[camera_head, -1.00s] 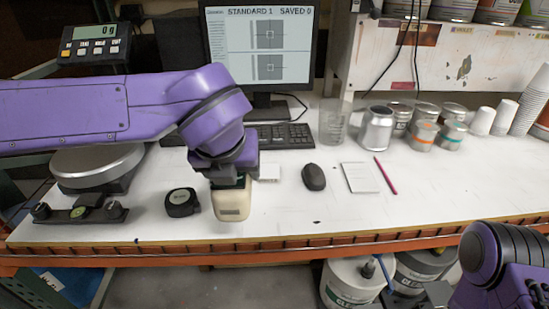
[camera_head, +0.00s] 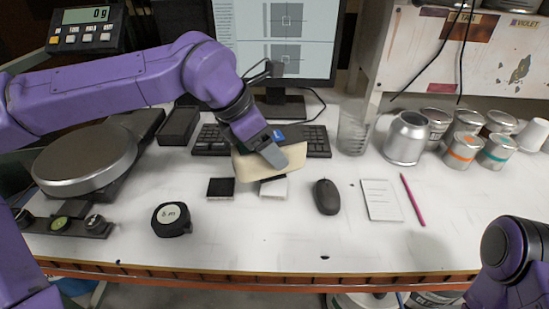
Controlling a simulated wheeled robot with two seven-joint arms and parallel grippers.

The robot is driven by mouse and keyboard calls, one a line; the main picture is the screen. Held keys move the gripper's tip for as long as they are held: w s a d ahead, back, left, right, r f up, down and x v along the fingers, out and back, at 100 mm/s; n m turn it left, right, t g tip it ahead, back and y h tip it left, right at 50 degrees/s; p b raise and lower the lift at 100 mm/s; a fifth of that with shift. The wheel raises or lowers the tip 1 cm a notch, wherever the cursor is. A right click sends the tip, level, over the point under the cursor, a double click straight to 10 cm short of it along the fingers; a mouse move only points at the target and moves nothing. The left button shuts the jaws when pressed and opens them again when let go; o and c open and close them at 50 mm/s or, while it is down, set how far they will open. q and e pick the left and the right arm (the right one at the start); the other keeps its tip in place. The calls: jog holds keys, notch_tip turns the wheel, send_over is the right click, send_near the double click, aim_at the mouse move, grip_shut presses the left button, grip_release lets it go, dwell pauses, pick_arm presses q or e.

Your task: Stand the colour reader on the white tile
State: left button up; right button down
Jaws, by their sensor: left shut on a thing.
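The colour reader (camera_head: 251,168) is a cream block with a dark, blue-marked top. My left gripper (camera_head: 268,148) is shut on it and holds it tilted, just behind and over the white tile. The white tile (camera_head: 279,189) lies on the bench, its back part hidden by the reader. A dark patch shows between them; whether they touch I cannot tell. A black tile (camera_head: 221,187) lies to the left of the white one. My right arm shows at the lower right, but its gripper is out of view.
A black mouse (camera_head: 327,197) lies right of the white tile, then a notepad (camera_head: 381,200) and a red pencil (camera_head: 412,199). A tape measure (camera_head: 172,219) lies at the front left. The keyboard (camera_head: 318,141) is close behind the reader.

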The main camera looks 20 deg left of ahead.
pick_arm(q)
jog(key=w+f, duration=0.3)
jog(key=shift+a+f, duration=0.1)
jog(key=shift+f, duration=0.2)
jog(key=f, duration=0.4)
jog(key=shift+w+f+p, duration=0.1)
jog(key=shift+w+p, duration=0.2)
jog(key=shift+w, duration=0.1)
jog(key=shift+s, duration=0.1)
jog(key=o, duration=1.6)
jog(key=shift+f, duration=0.1)
jog(key=v, duration=1.2)
